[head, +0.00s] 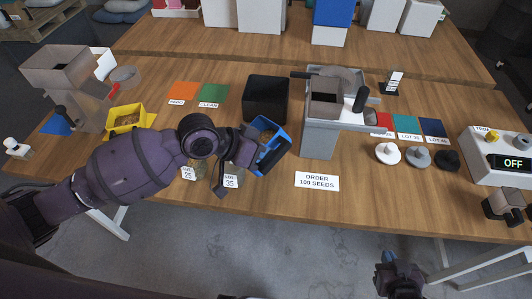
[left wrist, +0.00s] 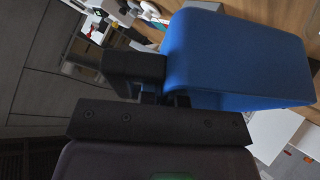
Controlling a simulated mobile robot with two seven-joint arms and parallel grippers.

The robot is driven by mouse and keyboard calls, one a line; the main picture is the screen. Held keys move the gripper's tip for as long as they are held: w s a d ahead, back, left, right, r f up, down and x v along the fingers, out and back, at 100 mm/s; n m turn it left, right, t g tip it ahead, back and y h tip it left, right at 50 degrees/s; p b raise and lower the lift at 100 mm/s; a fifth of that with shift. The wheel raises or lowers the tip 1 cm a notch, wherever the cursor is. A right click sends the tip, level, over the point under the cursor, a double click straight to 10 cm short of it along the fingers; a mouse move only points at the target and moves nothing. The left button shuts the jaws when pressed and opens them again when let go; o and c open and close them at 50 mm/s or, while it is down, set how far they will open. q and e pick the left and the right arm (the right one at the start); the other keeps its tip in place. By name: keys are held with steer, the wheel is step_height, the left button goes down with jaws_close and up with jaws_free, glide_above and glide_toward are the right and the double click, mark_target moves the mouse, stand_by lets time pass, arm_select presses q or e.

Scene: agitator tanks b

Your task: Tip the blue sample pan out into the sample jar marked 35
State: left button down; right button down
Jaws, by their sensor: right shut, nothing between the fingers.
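The blue sample pan (head: 275,154) is tilted in the air above the front middle of the table, with something brownish inside. My left gripper (head: 248,150) is shut on its near left side. In the left wrist view the blue pan (left wrist: 235,55) fills the upper right, just beyond the fingers (left wrist: 150,80). The sample jar marked 35 (head: 231,181) stands below and left of the pan, partly hidden by my left gripper; its mouth and contents are not clear. My right gripper (head: 399,282) is shut and empty, low in front of the table.
A jar marked 25 (head: 188,172) stands left of jar 35, partly behind my left arm. A yellow pan (head: 125,119) is at the left. A black box (head: 267,98) and a grey machine (head: 322,130) stand behind. An order card (head: 317,180) lies to the right on clear wood.

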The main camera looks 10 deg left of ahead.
arm_select(q)
steer(key=shift+a+r+h+b, duration=0.15)
steer(key=shift+a+h+b, duration=0.15)
steer(key=shift+b, duration=0.15)
steer(key=shift+r, duration=0.15)
steer(key=shift+h, duration=0.3)
steer(key=shift+a+r+h+b, duration=0.3)
steer(key=shift+h+b, duration=0.2)
steer(key=shift+b, duration=0.55)
steer(key=shift+a+r+n+h+b, duration=0.25)
steer(key=shift+h+b, duration=0.25)
steer(key=shift+b, duration=0.7)
